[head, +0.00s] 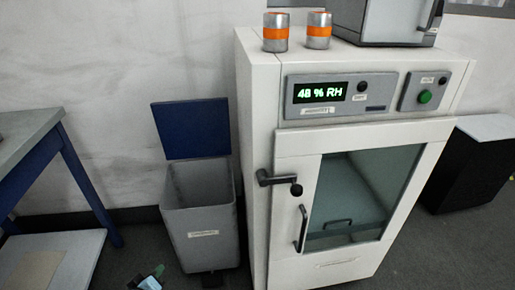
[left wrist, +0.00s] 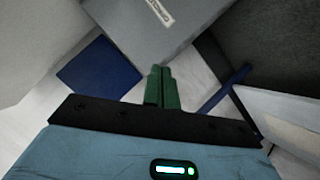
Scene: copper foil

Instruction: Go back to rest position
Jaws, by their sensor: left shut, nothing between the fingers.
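My left gripper (head: 157,271) shows only as a small part at the bottom edge of the head view, low and in front of the grey bin. In the left wrist view its two green fingers (left wrist: 162,86) are together, shut, with nothing seen between them. The wrist's blue body fills the bottom of that view. The rest of the left arm is outside the head view. My right gripper is in neither view.
A grey bin (head: 202,228) with a raised blue lid (head: 191,128) stands close to my left gripper. Right of it is a white cabinet (head: 258,180) reading 48 % RH, its glass door (head: 361,195) closed. A blue-legged table (head: 75,180) stands at left, a black unit (head: 455,170) at right.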

